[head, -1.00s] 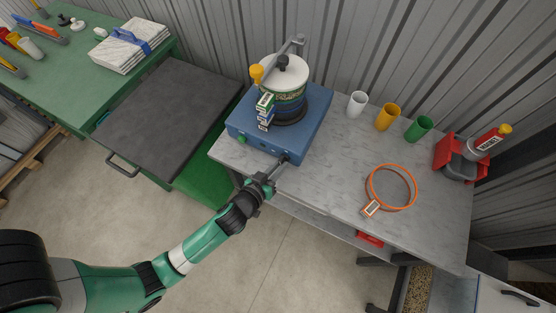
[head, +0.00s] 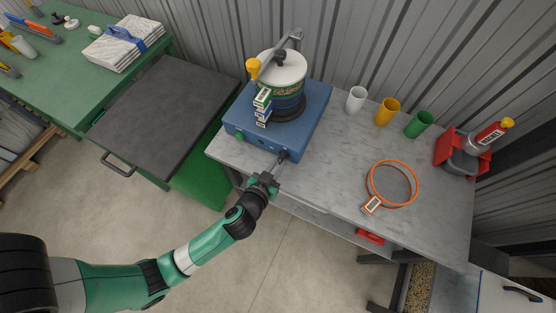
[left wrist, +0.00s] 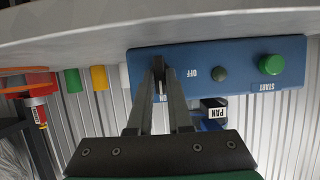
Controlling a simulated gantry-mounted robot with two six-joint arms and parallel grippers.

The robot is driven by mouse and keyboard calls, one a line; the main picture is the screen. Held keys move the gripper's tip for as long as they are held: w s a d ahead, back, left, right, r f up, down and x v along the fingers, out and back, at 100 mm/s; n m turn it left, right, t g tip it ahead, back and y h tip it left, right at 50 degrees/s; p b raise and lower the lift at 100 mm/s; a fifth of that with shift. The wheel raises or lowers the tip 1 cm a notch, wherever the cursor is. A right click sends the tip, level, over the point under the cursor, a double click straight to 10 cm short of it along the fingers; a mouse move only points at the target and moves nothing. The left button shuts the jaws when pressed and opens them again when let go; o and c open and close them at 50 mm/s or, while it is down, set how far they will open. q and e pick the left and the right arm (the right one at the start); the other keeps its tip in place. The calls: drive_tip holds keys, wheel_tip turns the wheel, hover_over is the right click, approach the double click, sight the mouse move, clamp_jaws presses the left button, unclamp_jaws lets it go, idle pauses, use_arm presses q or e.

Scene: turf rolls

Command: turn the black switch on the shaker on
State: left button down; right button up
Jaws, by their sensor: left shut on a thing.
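The shaker (head: 300,125) is a blue box on the grey bench, with a round sieve stack (head: 283,85) clamped on top. Its front panel (left wrist: 235,53) appears upside down in the left wrist view, with an OFF label, a dark round knob and a green START button (left wrist: 271,64). My left gripper (head: 281,160) reaches the panel's right end. In the left wrist view its fingers (left wrist: 162,78) are closed on the black switch (left wrist: 158,63), which they mostly hide. A partly covered label lies beside the fingers; I cannot tell the switch's exact position. My right gripper is not in view.
White, yellow and green cups (head: 387,111) stand along the bench's back. An orange ring (head: 417,186) with a tag lies at right, near a red holder (head: 445,152) with a bottle. A dark-topped cart (head: 160,115) stands left. The bench front is clear.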

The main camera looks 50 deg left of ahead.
use_arm(q)
drive_tip(key=c, duration=0.8)
unclamp_jaws()
drive_tip(key=shift+c, duration=0.2)
drive_tip(key=p+v, duration=0.6)
drive_tip(key=v, duration=0.5)
drive_tip(key=shift+s, duration=0.3)
drive_tip(key=shift+r, duration=0.15)
